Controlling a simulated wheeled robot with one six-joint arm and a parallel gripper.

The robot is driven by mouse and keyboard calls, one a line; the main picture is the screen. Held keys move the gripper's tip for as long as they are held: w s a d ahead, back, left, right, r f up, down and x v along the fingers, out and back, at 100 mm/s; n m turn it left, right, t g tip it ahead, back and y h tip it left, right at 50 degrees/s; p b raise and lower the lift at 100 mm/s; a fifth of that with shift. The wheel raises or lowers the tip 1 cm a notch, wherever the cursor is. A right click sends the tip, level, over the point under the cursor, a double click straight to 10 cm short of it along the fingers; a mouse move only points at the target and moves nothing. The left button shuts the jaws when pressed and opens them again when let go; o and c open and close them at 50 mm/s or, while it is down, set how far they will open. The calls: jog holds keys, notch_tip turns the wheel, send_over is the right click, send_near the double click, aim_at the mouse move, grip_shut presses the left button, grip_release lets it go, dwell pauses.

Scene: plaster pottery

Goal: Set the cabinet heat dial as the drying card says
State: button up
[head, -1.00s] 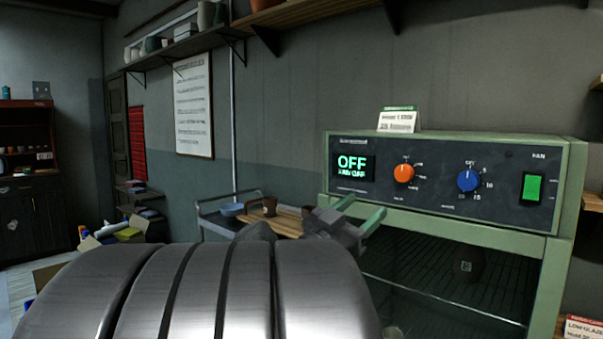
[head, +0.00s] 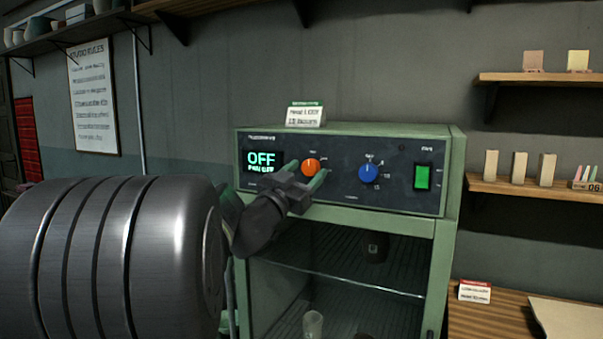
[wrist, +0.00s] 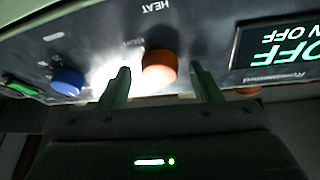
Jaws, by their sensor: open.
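The drying cabinet (head: 440,235) is green with a dark control panel. The orange heat dial (head: 310,167) sits on the panel beside the display (head: 262,162), which reads OFF with a smaller line under it. The drying card (head: 305,116) stands on top of the cabinet; its writing is too blurred to read surely. My gripper (head: 307,178) is open in front of the panel at the heat dial. In the wrist view, the orange dial (wrist: 159,68) shows between the fingers of my gripper (wrist: 160,82); I cannot tell whether they touch it.
A blue dial (head: 368,174) and a green fan switch (head: 422,177) are right of the heat dial. Below, the cabinet's shelf (head: 340,275) holds a dark pot (head: 374,248). A wooden table (head: 470,318) with a red-topped card (head: 474,291) stands at the right.

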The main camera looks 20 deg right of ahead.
jog(key=c, duration=1)
jog(key=shift+m, duration=0.3)
jog(key=m+g, duration=0.1)
jog(key=m, duration=0.1)
jog(key=m+g+p, duration=0.2)
jog(key=m, duration=0.1)
jog(key=shift+w+a+r+m, duration=0.15)
jog(key=shift+r+m, duration=0.1)
jog(key=shift+m, duration=0.05)
jog(key=m+g+p, duration=0.2)
jog(key=m, duration=0.3)
jog(key=shift+m+g+y, duration=0.3)
jog(key=shift+m, duration=0.1)
